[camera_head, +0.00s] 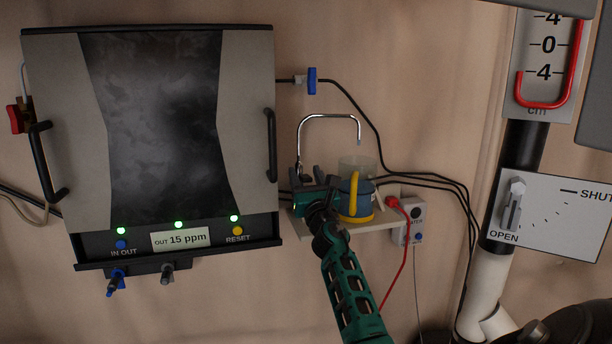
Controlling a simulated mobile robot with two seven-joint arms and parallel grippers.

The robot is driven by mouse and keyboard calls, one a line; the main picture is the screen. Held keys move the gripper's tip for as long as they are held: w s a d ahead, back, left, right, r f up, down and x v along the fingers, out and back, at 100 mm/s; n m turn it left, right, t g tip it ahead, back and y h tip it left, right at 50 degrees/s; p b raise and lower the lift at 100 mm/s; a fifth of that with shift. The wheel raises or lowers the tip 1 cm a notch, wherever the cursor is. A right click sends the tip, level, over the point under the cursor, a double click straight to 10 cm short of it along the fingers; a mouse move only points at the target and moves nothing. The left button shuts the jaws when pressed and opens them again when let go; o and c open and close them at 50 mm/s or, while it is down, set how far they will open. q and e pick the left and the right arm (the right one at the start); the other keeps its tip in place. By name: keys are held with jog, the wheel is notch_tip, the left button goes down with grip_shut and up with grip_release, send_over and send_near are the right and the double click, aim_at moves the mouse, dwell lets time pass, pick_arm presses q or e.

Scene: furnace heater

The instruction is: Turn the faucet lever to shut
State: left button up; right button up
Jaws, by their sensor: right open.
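A thin chrome faucet spout (330,117) arches over a glass beaker (356,168) on a small wall shelf. The faucet's lower end is dark and partly hidden by my right gripper (309,184), so I cannot make out its lever clearly. My right gripper is open, at the faucet's base just left of the beaker; I cannot tell whether it touches anything. At the right, a white panel (567,232) marked OPEN and SHUT has a grey lever (514,204) beside OPEN. My left gripper is not in view.
A furnace heater (240,130) hangs at the left, its display reading OUT 15 ppm. A blue valve handle (312,81) and red handle (15,119) flank it. A small box (410,220) with a red cable sits right of the shelf (340,228). Black cables cross the wall.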

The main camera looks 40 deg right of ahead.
grip_shut()
dwell(0.5)
